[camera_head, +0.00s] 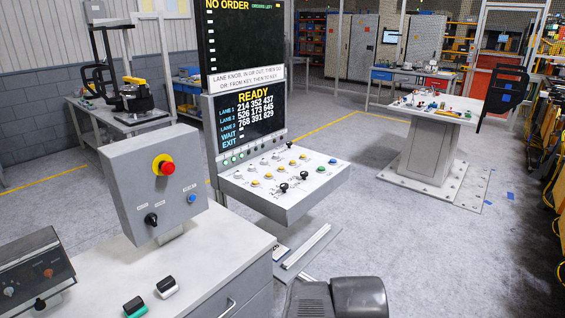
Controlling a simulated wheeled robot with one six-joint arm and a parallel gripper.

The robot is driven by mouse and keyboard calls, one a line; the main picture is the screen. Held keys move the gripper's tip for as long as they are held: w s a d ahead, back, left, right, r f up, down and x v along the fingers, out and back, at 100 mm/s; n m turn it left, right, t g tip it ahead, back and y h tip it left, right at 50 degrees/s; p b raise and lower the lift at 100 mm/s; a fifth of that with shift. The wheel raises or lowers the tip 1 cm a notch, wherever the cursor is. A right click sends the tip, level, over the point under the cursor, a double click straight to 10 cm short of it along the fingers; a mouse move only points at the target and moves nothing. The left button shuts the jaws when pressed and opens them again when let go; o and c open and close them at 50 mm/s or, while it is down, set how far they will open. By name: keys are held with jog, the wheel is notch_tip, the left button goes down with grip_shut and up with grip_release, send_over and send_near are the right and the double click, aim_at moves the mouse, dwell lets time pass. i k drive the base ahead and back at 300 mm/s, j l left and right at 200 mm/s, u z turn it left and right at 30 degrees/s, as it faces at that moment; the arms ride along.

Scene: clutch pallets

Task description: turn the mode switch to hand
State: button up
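A grey control box (128,180) stands on the light bench at the left. A black rotary switch (151,219) sits low on its front face, with small labels above it that are too small to read. It looks like the mode switch, but I cannot tell which way its handle points. A red emergency button (168,168) on a yellow ring and a blue button (192,198) are on the same face. My gripper is not in view; a dark grey rounded part at the bottom centre seems to be my arm, apart from the box.
A sloped console (285,178) with several knobs and buttons stands right of the box, below a screen (247,117) reading READY.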

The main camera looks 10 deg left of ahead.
aim_at(151, 218)
jog(key=u, duration=1.25)
jog(key=i+j+z, duration=0.1)
jog(key=j+z, duration=1)
jog(key=j, duration=0.15)
